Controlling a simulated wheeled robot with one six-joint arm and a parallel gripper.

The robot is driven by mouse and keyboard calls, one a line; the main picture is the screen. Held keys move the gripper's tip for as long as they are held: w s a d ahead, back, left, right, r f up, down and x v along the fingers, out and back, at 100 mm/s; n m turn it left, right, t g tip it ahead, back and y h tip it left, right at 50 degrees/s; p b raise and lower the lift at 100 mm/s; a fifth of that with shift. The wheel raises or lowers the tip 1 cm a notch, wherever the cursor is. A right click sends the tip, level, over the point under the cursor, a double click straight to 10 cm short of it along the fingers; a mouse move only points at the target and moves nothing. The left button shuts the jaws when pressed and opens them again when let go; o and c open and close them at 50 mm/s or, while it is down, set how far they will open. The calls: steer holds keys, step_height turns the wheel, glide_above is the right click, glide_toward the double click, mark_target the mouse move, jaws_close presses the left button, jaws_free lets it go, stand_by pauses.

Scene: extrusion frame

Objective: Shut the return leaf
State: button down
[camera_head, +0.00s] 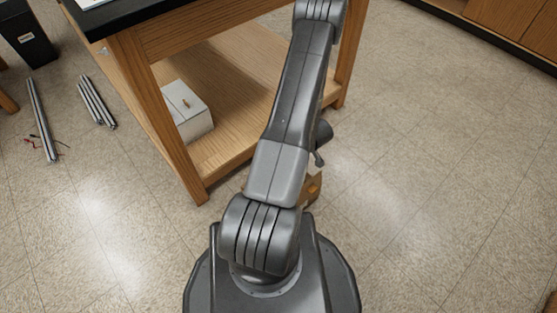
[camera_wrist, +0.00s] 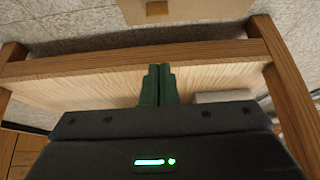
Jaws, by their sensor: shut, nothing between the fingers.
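I cannot pick out a return leaf with certainty in either view. In the wrist view my gripper (camera_wrist: 158,70) shows as two dark green fingers pressed together, with nothing between them. The fingertips overlap a pale wooden board (camera_wrist: 90,88) framed by brown wooden bars (camera_wrist: 215,52). Whether they touch it I cannot tell. In the head view my arm reaches up past the top edge, so my gripper is out of that picture.
A wooden workbench (camera_head: 175,150) with a dark top stands ahead-left. A white box (camera_head: 188,112) sits on its low shelf (camera_head: 235,70). Metal extrusions (camera_head: 42,120) and a black bin (camera_head: 27,38) are at left. Wooden cabinets (camera_head: 500,25) line the upper right. The right floor is clear.

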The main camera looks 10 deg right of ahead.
steer(key=b+x, duration=0.3)
steer(key=x, duration=0.7)
steer(key=shift+f+b, duration=0.15)
steer(key=shift+b, duration=0.2)
steer(key=shift+s+d+f+b, duration=0.15)
steer(key=shift+f+b, duration=0.1)
steer(key=shift+f, duration=0.35)
steer(key=shift+s+d+f+b, duration=0.15)
steer(key=shift+f+b, duration=0.1)
steer(key=shift+f, duration=0.35)
steer(key=shift+s+f, duration=0.15)
steer(key=shift+f, duration=0.45)
steer(key=shift+s+d+f+b, duration=0.3)
steer(key=shift+s+f+b, duration=0.15)
steer(key=shift+f+b, duration=0.15)
steer(key=shift+s+d+f+b, duration=0.3)
steer(key=shift+s+f+b, duration=0.25)
steer(key=shift+f, duration=0.1)
steer(key=shift+r, duration=0.25)
